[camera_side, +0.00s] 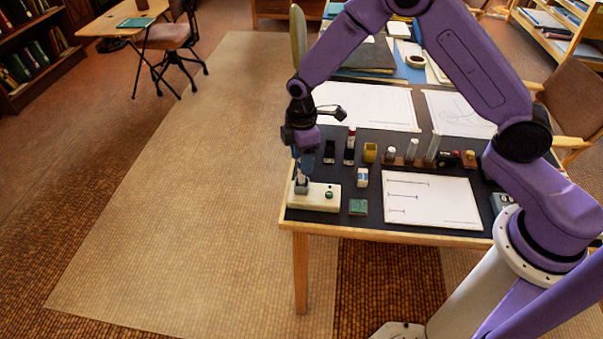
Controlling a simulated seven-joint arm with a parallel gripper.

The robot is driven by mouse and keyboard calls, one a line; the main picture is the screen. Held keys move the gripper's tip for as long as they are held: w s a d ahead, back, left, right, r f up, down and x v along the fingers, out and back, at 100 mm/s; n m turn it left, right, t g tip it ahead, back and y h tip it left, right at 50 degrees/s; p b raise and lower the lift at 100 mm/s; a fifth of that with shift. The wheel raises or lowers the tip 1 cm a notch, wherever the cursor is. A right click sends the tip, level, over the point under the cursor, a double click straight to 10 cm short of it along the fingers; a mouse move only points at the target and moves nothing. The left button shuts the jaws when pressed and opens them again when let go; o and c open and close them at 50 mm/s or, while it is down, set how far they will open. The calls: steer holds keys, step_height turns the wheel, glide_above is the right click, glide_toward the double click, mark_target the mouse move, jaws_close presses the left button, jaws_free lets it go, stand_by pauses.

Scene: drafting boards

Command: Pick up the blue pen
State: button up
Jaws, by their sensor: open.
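My gripper (303,166) points down at the left front of the dark tabletop, just above a small grey holder on a cream block (321,203). The block has a green button (329,195) on its right part. A narrow blue upright shape shows at my fingertips, over the holder. It may be the blue pen, but it is too small to tell from the fingers. My gripper is open. I cannot tell whether the fingers touch anything. No other blue pen is clear in this view.
A white sheet (440,208) lies front right. The table's left edge is close.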

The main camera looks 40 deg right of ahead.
steer(key=shift+w+d+f, duration=0.1)
steer(key=shift+d+f, duration=0.05)
steer(key=shift+f, duration=2.7)
jaws_close()
